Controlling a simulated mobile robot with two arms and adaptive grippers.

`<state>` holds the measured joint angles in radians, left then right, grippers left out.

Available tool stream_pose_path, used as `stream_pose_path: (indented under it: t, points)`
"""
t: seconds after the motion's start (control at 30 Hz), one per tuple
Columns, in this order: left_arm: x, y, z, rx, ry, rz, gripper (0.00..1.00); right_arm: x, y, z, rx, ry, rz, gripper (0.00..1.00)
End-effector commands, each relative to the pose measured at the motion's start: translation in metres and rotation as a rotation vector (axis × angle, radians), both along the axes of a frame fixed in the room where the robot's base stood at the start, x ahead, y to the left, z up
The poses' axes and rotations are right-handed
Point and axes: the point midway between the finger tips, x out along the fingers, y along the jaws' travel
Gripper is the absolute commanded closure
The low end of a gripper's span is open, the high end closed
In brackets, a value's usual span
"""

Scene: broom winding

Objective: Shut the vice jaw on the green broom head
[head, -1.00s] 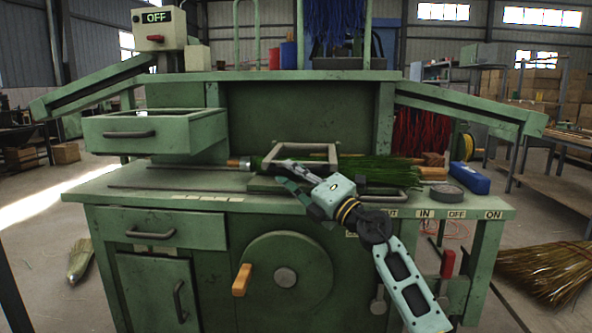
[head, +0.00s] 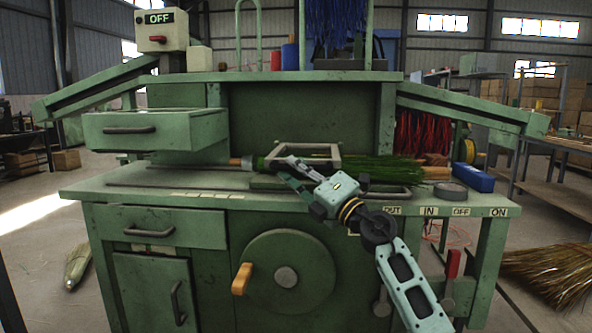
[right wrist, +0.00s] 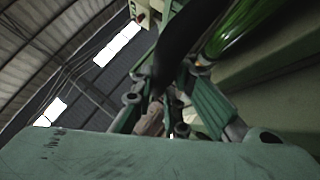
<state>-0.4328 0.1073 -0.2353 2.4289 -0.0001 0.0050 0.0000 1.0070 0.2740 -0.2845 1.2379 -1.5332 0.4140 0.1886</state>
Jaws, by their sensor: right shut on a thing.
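The green broom head (head: 385,169) lies flat on the green bench top, its bristles pointing right and its wooden handle (head: 228,162) pointing left. The vice jaw (head: 308,148) is a grey-beige frame over the broom head's left part. My right gripper (head: 284,166) is at the front left of this frame, shut on what appears to be the vice jaw; its fingers hide the contact. In the right wrist view, a brownish piece (right wrist: 151,120) shows between the dark fingers, and green bristles (right wrist: 232,32) run past at the upper right. My left gripper is out of view.
The green bench (head: 130,188) carries an open drawer (head: 150,130) at left and a wheel with an orange handle (head: 241,279) in front. The bench top's left side is mostly clear.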

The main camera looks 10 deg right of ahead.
Motion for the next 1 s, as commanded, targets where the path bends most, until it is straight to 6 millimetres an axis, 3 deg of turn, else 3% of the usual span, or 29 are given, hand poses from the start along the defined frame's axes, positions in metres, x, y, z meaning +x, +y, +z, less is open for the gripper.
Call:
stream_pose_path:
  t: [0.03,0.2,0.23,0.3,0.77,1.0]
  points:
    - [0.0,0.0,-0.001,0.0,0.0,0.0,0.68,0.003,0.0,-0.012,-0.008,0.018,-0.001,1.0]
    - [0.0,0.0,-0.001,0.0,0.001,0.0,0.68,0.003,0.0,-0.013,-0.01,0.02,0.001,1.0]
    - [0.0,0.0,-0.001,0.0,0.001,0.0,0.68,0.003,0.001,-0.013,-0.01,0.02,0.001,0.84]
    - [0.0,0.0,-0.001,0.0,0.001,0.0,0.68,0.003,0.001,-0.014,-0.011,0.02,0.002,0.78]
    - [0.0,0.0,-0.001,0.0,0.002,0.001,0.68,-0.003,-0.004,-0.014,-0.011,0.016,-0.001,0.78]
    - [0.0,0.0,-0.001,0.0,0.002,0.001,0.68,-0.033,-0.025,-0.028,-0.013,0.016,-0.002,0.78]
